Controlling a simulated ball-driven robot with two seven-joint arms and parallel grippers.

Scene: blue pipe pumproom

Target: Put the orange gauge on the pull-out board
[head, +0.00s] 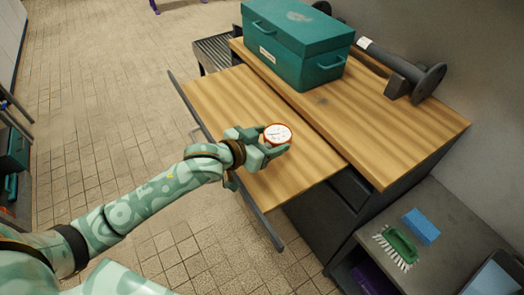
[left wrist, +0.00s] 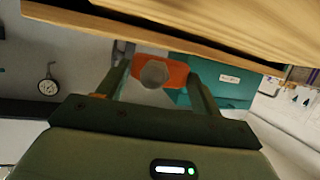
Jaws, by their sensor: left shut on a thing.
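The orange gauge (head: 278,135) has a white round dial and an orange rim. My left gripper (head: 270,148) is shut on it, and the dial faces up toward the head camera. The left wrist view shows the gauge's orange back and grey centre (left wrist: 155,73) between the two fingers (left wrist: 158,92). The pull-out board (head: 225,92) is a wooden leaf in front of the cabinet. In the head view the gauge overlaps the board's right half. It looks held above the board, but the exact gap cannot be told. My right gripper is not in view.
A teal toolbox (head: 297,45) and a dark flanged pipe (head: 400,68) are on the higher wooden top (head: 400,138) behind the board. A green brush (head: 398,247) and blue sponge (head: 421,227) lie on a lower grey surface at right. The board's left part is bare.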

